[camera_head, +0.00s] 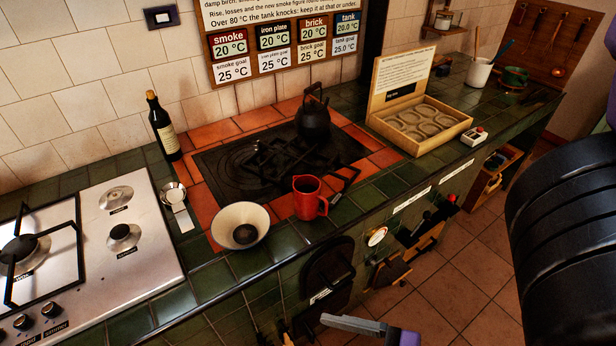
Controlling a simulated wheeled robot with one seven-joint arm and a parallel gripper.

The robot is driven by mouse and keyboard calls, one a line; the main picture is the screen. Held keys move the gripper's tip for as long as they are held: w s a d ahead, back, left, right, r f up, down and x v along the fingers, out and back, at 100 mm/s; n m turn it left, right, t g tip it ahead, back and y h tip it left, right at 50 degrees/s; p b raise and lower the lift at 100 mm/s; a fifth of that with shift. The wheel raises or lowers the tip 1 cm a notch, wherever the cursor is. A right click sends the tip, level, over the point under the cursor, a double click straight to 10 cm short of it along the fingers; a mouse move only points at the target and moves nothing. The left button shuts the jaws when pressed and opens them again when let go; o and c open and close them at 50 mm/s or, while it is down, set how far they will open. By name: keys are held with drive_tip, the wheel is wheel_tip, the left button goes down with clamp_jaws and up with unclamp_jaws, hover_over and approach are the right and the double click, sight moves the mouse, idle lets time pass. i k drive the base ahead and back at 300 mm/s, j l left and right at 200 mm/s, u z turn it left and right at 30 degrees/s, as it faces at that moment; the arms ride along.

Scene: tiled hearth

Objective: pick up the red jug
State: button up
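The red jug (308,198) stands upright on the front edge of the tiled hearth, its handle toward the right. It is just right of a cream bowl (240,227) and in front of the black iron plate (235,165). Part of my gripper (362,326) shows at the bottom edge, a grey finger with a purple piece. It is below and in front of the counter, apart from the jug. The rest of the gripper is cut off by the frame, so I cannot tell its opening.
A black kettle (313,118) stands behind the jug, with dark trivet bars (290,157) between. A dark bottle (163,127) stands at the back left. An open wooden box (440,128) is at the right. A steel hob (110,240) is at the left.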

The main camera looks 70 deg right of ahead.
sight(306, 187)
drive_tip(key=z, duration=1.05)
